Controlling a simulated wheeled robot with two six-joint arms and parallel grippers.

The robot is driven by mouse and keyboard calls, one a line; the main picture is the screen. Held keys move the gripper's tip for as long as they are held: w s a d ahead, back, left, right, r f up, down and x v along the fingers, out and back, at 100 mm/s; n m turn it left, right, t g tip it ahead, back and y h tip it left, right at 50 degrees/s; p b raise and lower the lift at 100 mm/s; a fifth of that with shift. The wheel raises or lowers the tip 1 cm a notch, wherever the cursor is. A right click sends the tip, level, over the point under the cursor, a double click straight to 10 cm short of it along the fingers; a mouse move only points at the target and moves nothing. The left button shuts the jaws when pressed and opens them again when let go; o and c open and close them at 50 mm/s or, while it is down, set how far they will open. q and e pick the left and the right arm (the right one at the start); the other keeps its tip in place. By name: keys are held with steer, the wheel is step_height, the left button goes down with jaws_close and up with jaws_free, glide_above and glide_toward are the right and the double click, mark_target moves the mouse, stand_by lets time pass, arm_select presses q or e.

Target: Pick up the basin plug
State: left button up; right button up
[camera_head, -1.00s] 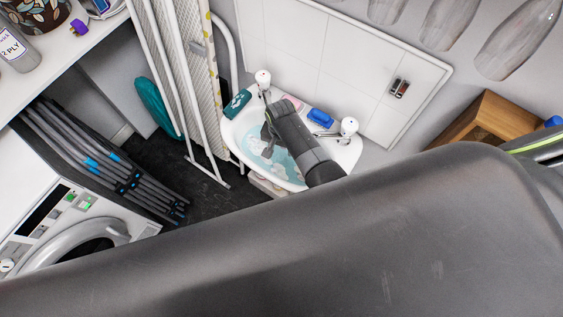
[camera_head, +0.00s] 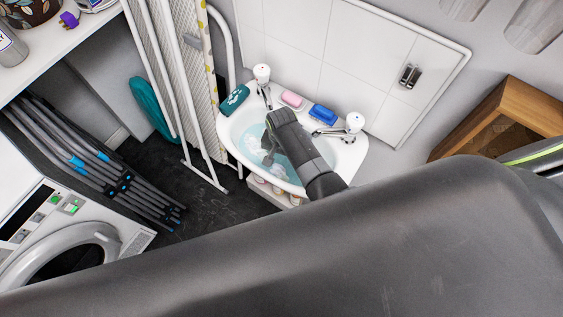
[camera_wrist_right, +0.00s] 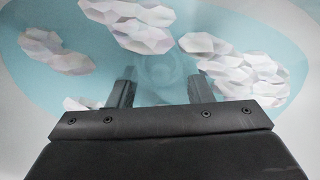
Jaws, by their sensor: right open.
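The white basin (camera_head: 349,160) is on the wall and holds blue water with pale foam clumps. My right gripper (camera_head: 267,153) reaches down into the basin, over or in the water. In the right wrist view its two fingers (camera_wrist_right: 161,88) are apart, with nothing visibly held between them. A faint round shape (camera_wrist_right: 160,68), which looks like the basin plug or drain at the bottom, shows under the water just beyond and between the fingertips. I cannot tell plug from drain, or the exact depth gap. In the head view the plug is not distinguishable. My left gripper is out of view.
Two taps (camera_head: 262,76) (camera_head: 353,124) stand on the basin's back rim, with a teal item (camera_head: 234,99), pink soap (camera_head: 291,100) and blue item (camera_head: 322,114) between and beside them. An ironing board (camera_head: 174,70) stands close on the left. Foam (camera_wrist_right: 230,66) floats around the fingers.

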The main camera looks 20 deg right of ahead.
jaws_close()
steer(key=shift+r, duration=0.1)
stand_by(0.3)
